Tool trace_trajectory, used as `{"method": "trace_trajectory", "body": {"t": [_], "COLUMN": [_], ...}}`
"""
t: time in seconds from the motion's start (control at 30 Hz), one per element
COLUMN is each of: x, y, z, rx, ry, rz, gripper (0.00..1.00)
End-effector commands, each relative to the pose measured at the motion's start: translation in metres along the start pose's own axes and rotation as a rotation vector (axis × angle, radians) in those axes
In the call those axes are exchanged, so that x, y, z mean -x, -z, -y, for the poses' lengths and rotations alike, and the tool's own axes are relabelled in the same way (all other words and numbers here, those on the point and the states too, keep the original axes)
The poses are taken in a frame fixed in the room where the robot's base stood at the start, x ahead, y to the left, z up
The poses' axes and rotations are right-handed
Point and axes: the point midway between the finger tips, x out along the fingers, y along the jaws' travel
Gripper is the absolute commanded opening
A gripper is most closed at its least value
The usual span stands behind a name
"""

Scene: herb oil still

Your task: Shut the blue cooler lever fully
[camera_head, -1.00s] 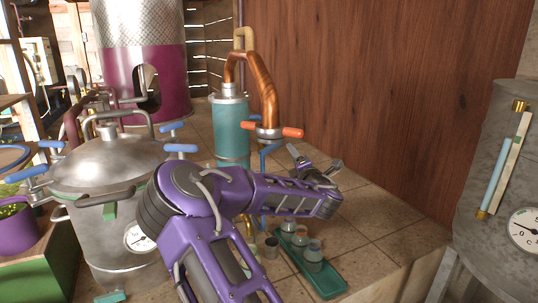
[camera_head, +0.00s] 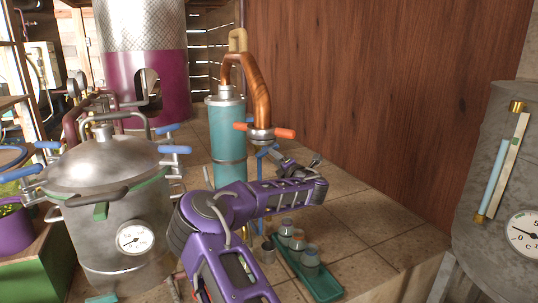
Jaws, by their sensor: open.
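The cooler (camera_head: 227,135) is a teal upright cylinder with a copper pipe rising from its top. A blue lever (camera_head: 266,150) shows beside it, below an orange-red handle (camera_head: 272,132). Its lower part is partly hidden behind my purple arm, and I cannot tell how far it is turned. My gripper (camera_head: 300,164) is open, just right of the blue lever in the picture. It looks empty, and I cannot tell whether it touches the lever.
A steel pot (camera_head: 108,200) with blue clamp handles and a gauge stands at left. A green tray (camera_head: 322,287) with several small bottles lies on the tiled counter below my arm. A wooden wall (camera_head: 380,90) rises behind. A grey tank (camera_head: 490,190) stands at right.

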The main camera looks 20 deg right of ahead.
Motion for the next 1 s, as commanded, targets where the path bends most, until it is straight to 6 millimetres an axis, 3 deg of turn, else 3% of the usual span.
{"method": "trace_trajectory", "body": {"t": [0.1, 0.3, 0.77, 1.0], "x": [-0.022, -0.046, -0.057, -0.056], "y": [0.000, -0.001, 0.000, 0.000], "z": [0.001, 0.000, 0.000, 0.000], "rx": [0.003, 0.002, 0.000, 0.000], "ry": [0.001, 0.000, 0.001, 0.000], "rz": [-0.002, 0.000, 0.000, 0.000], "gripper": [0.47, 0.47, 0.47, 0.06]}}
